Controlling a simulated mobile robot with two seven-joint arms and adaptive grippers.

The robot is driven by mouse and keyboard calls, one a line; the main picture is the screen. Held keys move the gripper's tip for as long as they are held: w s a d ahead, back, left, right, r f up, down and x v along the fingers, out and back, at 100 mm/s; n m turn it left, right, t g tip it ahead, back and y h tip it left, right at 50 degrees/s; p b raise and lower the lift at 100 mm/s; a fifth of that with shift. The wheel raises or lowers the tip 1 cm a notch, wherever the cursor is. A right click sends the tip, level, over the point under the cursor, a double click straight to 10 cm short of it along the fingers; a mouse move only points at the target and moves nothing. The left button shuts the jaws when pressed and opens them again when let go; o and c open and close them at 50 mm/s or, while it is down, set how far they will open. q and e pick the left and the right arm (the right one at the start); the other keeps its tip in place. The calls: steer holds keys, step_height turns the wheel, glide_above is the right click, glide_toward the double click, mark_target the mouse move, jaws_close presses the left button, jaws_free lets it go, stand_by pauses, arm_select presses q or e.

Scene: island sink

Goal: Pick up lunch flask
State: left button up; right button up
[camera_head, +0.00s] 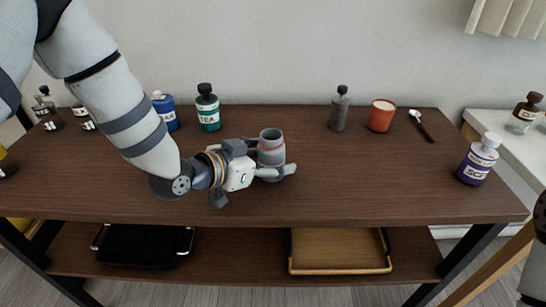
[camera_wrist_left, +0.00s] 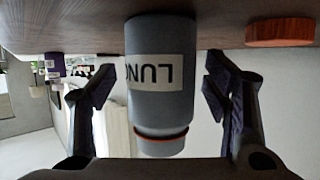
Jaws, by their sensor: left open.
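The lunch flask (camera_head: 271,141) is a grey-blue cylinder with an orange ring near its top, standing upright on the dark wooden table (camera_head: 330,195). In the left wrist view the flask (camera_wrist_left: 155,55) appears upside down, with a white label showing part of the word LUNCH. My left gripper (camera_head: 273,160) reaches in from the left, low over the table, with its fingers on either side of the flask. In the left wrist view the left gripper (camera_wrist_left: 160,85) is open, with a visible gap between each finger and the flask. My right gripper does not show.
Behind stand a blue bottle (camera_head: 164,111), a green TEA bottle (camera_head: 208,108), a grey bottle (camera_head: 339,109) and a red candle (camera_head: 381,116). A spoon (camera_head: 421,125) lies beside the candle. A purple bottle (camera_head: 478,160) stands right. The table's front middle is clear.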

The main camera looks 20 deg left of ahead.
arm_select(q)
steer(key=shift+w+d+f, duration=0.1)
steer(key=shift+w+f, duration=0.1)
steer(key=shift+w, duration=0.05)
steer(key=shift+r, duration=0.15)
steer(key=shift+c, duration=0.2)
steer(key=c, duration=1.3)
steer(key=shift+r, duration=0.1)
